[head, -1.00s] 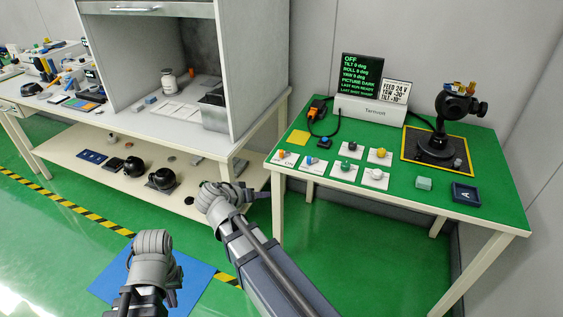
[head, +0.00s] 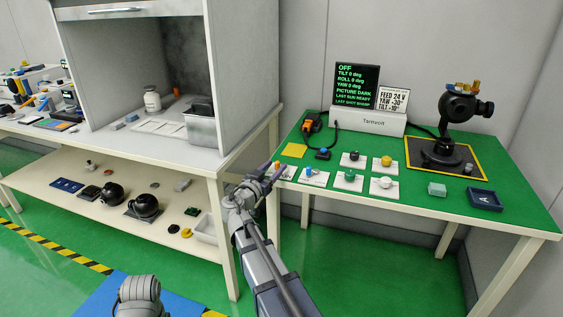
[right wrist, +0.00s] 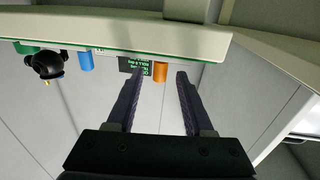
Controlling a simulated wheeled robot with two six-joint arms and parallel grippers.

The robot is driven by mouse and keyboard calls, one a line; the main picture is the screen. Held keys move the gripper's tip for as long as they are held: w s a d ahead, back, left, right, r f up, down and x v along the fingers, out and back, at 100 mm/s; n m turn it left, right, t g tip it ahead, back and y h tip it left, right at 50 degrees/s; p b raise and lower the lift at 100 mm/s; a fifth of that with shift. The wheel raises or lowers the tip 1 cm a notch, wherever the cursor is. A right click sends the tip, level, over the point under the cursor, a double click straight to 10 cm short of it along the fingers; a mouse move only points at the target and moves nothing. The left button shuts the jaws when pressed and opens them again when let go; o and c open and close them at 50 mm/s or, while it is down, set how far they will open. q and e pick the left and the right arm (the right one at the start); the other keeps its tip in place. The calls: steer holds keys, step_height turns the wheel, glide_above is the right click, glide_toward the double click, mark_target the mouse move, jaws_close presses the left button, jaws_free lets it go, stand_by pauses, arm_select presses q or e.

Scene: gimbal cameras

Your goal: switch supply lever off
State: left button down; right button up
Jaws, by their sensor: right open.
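The supply lever appears to be the small orange control (head: 279,167) on a white card at the green table's front left corner. My right gripper (head: 271,171) is open right beside it, partly covering its card. In the right wrist view, which looks upside down, the orange control (right wrist: 160,73) stands between the two fingertips (right wrist: 160,76), farther off, with nothing held. The lever's setting is too small to tell. The black display (head: 356,85) reads OFF in green at the top. My left arm's end (head: 138,290) is low at the bottom edge; its fingers cannot be made out.
Beside the lever stand a blue control (head: 308,171) and several knobs on white cards. The Tarnvolt box (head: 370,122), a black gimbal camera (head: 462,105) and a blue tray (head: 485,199) are farther right. A hooded bench (head: 200,150) stands close on the left.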

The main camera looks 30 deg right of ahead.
steer(key=x, duration=0.5)
steer(key=shift+w+d, duration=0.15)
steer(key=shift+d, duration=0.15)
jaws_close()
stand_by(0.4)
